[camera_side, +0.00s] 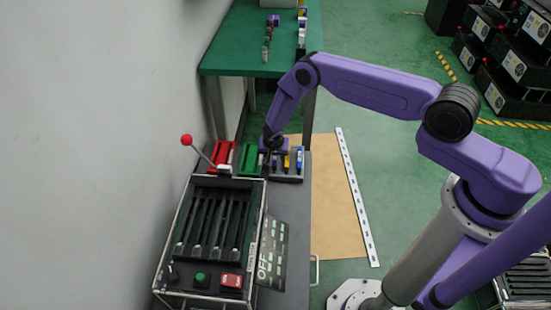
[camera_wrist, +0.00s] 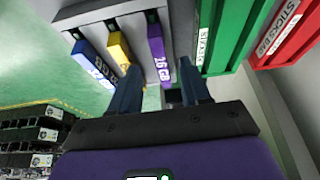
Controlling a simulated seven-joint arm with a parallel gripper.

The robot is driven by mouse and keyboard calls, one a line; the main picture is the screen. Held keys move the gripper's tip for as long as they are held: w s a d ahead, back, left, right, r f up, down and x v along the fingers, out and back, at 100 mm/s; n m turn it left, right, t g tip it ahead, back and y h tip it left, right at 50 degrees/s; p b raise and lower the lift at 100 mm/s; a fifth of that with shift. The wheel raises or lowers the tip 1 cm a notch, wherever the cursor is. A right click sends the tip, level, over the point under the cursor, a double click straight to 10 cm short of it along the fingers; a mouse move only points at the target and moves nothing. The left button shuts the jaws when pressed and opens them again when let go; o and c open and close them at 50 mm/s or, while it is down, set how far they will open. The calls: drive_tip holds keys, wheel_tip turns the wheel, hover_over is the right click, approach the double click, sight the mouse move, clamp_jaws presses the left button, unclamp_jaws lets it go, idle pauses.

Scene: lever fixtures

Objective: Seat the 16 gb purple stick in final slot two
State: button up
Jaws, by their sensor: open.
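The purple stick (camera_wrist: 156,50), its label partly legible as 16 GB, stands in a grey rack (camera_wrist: 125,10) beside a yellow stick (camera_wrist: 119,52) and a blue stick (camera_wrist: 93,62). In the side view, my gripper (camera_side: 273,143) is over the rack (camera_side: 288,178). In the wrist view, my gripper (camera_wrist: 160,72) is open, with one finger on each side of the purple stick's line; contact cannot be told. The black fixture (camera_side: 210,235) has several long slots; their numbers are not readable. In the side view the purple stick is hard to separate from my purple gripper.
A red-knobbed lever (camera_side: 187,140) rises behind the fixture. A green bin (camera_wrist: 228,35) and a red bin (camera_wrist: 290,32) stand beside the rack. The fixture has a green button (camera_side: 200,278) and a red switch (camera_side: 231,281). An OFF panel (camera_side: 271,250) lies beside it.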

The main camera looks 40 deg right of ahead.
sight(275, 158)
drive_tip(key=shift+x, duration=1.6)
clamp_jaws()
drive_tip(key=shift+r, duration=0.1)
